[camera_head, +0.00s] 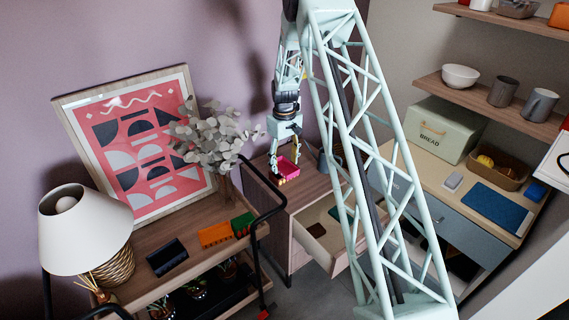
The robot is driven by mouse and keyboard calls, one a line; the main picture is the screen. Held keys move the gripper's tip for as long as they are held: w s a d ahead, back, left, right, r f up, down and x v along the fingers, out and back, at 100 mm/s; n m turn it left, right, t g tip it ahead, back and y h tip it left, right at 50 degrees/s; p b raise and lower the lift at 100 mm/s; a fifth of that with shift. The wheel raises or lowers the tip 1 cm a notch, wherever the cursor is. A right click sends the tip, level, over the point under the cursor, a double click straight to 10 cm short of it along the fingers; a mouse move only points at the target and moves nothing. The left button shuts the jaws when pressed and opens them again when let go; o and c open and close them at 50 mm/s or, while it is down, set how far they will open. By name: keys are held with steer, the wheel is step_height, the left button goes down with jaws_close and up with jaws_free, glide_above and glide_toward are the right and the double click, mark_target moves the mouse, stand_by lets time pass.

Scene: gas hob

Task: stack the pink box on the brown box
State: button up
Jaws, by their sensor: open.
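The pink box (288,167) is small and open-topped. It shows at the low end of my arm, over the wooden cabinet (312,187). My gripper (284,168) points down with its open fingers at the pink box, seemingly on either side of it. I cannot tell whether they touch it or whether it rests on the cabinet top. A small brown item (317,230) lies in the pulled-out drawer (307,240); it may be the brown box. Another brownish thing on the cabinet is partly hidden behind my arm's lattice, so I cannot tell which is the brown box.
A trolley at left holds an orange box (215,234), a green box (243,223), a black box (167,257), a lamp (85,228) and a plant (210,138). A bread bin (443,130) and basket (499,170) stand on the right counter. The open drawer juts forward.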

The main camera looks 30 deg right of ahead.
mark_target(284, 169)
steer(key=shift+r, duration=0.1)
step_height(284, 169, up, 13)
steer(key=p, duration=0.2)
stand_by(0.8)
stand_by(0.5)
